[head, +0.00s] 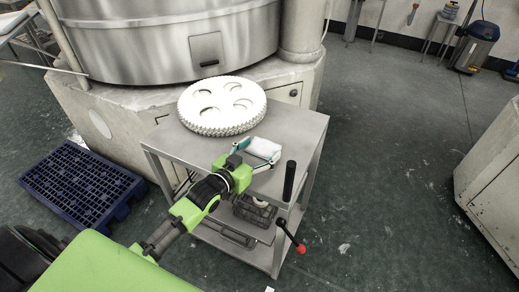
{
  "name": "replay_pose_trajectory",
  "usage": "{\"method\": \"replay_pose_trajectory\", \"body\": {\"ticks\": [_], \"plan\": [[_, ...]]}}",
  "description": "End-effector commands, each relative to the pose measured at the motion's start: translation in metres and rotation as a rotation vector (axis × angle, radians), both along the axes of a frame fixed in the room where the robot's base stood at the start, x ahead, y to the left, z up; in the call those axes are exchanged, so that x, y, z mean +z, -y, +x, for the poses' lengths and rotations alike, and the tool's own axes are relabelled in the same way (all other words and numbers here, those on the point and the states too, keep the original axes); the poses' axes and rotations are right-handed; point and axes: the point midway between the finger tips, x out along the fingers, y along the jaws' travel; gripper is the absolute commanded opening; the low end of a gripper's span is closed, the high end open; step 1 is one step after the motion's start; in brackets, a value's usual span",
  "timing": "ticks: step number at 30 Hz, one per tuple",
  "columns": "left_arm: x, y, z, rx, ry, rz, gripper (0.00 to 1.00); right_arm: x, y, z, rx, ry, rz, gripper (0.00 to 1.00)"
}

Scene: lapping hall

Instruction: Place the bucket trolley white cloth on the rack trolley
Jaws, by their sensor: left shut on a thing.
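My left gripper (258,156) reaches in from the lower left, over the top of a grey metal trolley (297,130). It is shut on a small folded white cloth (264,148), which sits between its fingers. The cloth is over the trolley top, in front of the white toothed disc; I cannot tell whether it touches the surface. The trolley has a flat top and a lower shelf holding a wire basket (258,212). My right gripper is not in view.
A large white toothed disc (222,106) with several round holes covers the trolley's back left. A big round machine (170,40) stands behind. A blue pallet (80,182) lies on the floor at left. A black handle (290,180) and a red-knobbed lever (291,237) show at the trolley's front right.

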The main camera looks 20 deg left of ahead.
Motion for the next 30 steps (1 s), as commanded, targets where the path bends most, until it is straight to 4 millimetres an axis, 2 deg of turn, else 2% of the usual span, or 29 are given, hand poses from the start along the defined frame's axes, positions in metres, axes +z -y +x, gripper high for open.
{"method": "replay_pose_trajectory", "body": {"ticks": [2,3,4,5,17,23,30], "plan": [[-0.002,0.0,0.0,0.0,0.0,0.0,0.51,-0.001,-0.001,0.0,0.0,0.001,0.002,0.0],[-0.002,0.0,0.0,0.0,0.0,0.0,0.78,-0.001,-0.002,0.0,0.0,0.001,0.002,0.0],[-0.002,0.0,0.0,0.0,0.0,0.0,0.86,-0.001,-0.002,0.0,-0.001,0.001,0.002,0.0],[-0.001,0.0,0.0,0.0,0.0,0.0,0.88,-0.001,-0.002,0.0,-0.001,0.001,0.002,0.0],[0.0,-0.001,-0.002,0.0,-0.001,0.0,0.88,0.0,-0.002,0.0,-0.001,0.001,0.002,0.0],[0.006,-0.005,-0.031,-0.001,-0.002,0.001,0.88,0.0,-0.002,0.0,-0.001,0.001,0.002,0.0],[0.015,-0.014,-0.08,0.0,-0.004,0.001,0.88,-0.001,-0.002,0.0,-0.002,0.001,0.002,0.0]]}}
